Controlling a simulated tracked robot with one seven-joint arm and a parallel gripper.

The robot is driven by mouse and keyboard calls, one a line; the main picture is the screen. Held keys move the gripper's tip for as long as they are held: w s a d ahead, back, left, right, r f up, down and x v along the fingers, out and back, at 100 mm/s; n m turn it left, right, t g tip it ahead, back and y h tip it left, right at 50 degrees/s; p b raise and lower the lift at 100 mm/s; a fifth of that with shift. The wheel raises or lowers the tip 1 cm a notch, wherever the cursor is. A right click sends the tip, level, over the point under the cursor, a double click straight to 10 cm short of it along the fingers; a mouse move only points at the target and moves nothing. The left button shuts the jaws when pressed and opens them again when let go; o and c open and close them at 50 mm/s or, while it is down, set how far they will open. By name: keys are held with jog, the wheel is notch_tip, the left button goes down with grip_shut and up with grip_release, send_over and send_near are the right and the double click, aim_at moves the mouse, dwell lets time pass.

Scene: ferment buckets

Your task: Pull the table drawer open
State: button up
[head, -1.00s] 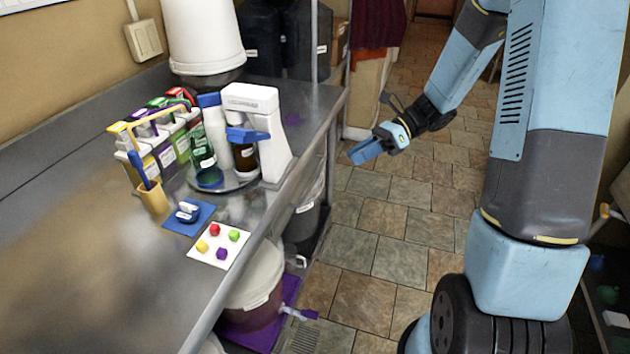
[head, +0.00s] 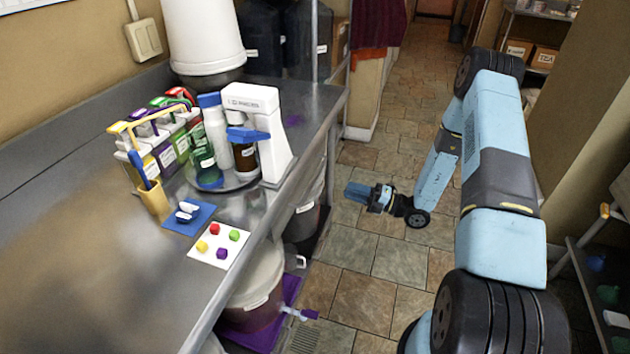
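The steel table (head: 90,262) fills the left of the head view, with its front edge running from lower middle to upper right. I cannot make out a drawer or a handle; the face under the table edge is mostly hidden from this angle. My gripper (head: 355,191), with blue fingers, is to the right of the table, over the tiled floor and apart from the table edge. Its fingers point left towards the table. They are small and seen from the side, so the gap between them is unclear. Nothing shows in them.
A white bucket (head: 262,290) stands under the table with a tap sticking out. On top are a white machine (head: 262,125), bottles, a carrier with several packets, and a card (head: 219,245) with coloured cubes. A shelf (head: 590,290) stands at lower right. The tiled aisle (head: 385,255) is clear.

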aim_at(315, 179)
jog(key=shift+m+t, duration=0.6)
jog(key=shift+m, duration=0.1)
jog(key=x, duration=0.4)
jog(key=f+x, duration=0.1)
jog(key=x, duration=0.8)
jog(key=shift+w+a+f, duration=0.2)
jog(key=shift+a+f, duration=0.15)
jog(key=shift+c, duration=0.3)
grip_shut()
jog(key=shift+s, duration=0.1)
